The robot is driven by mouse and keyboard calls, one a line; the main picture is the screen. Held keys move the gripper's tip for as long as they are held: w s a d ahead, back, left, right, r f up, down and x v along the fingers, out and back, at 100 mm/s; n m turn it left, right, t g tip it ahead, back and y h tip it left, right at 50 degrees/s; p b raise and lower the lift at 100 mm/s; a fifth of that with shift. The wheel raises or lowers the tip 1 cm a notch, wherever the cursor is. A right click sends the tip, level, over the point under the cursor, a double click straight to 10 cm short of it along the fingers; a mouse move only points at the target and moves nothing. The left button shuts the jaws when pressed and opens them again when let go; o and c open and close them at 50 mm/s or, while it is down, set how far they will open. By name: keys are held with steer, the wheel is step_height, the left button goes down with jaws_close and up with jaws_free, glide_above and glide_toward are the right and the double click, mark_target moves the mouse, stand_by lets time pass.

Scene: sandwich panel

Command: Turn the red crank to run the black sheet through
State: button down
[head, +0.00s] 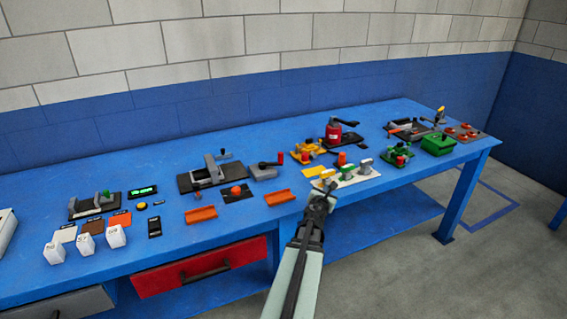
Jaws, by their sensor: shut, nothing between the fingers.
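Orange channel pieces (279,197) (201,214) lie near the front. A red cylinder with a black handle (333,131) stands behind my gripper. Yellow and green fixtures (438,144) crowd the right. White blocks (115,236) and small cards fill the left. The back strip is clear.

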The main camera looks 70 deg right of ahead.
mark_target(282, 157)
steer(key=w+n+t, duration=0.1)
steer(key=w+t, duration=0.1)
steer(key=w+a+r+n+t, duration=0.1)
steer(key=w+t, duration=0.1)
steer(key=w, duration=0.1)
steer(key=w+n+t, duration=0.2)
steer(key=shift+w+a+r+y, duration=0.2)
steer(key=shift+w+r+y, duration=0.05)
steer(key=shift+r+y, duration=0.05)
steer(key=w+n+t, duration=0.1)
steer(key=w+a+r+n+t, duration=0.1)
steer(key=n+t, duration=0.1)
steer(key=w+a+r+n+t, duration=0.1)
steer(key=w, duration=0.1)
steer(key=shift+r+n+y, duration=0.15)
steer(key=shift+n+y, duration=0.15)
steer(key=shift+w+a+n+t, duration=0.1)
steer(key=shift+a+n+t, duration=0.05)
steer(key=shift+n+t, duration=0.2)
steer(key=shift+w+d+n, duration=0.2)
steer(key=shift+d+n, duration=0.05)
steer(key=shift+d, duration=0.05)
steer(key=x, duration=1.3)
steer(key=shift+w+d, duration=0.1)
steer(key=shift+d, duration=0.05)
steer(key=shift+d, duration=0.15)
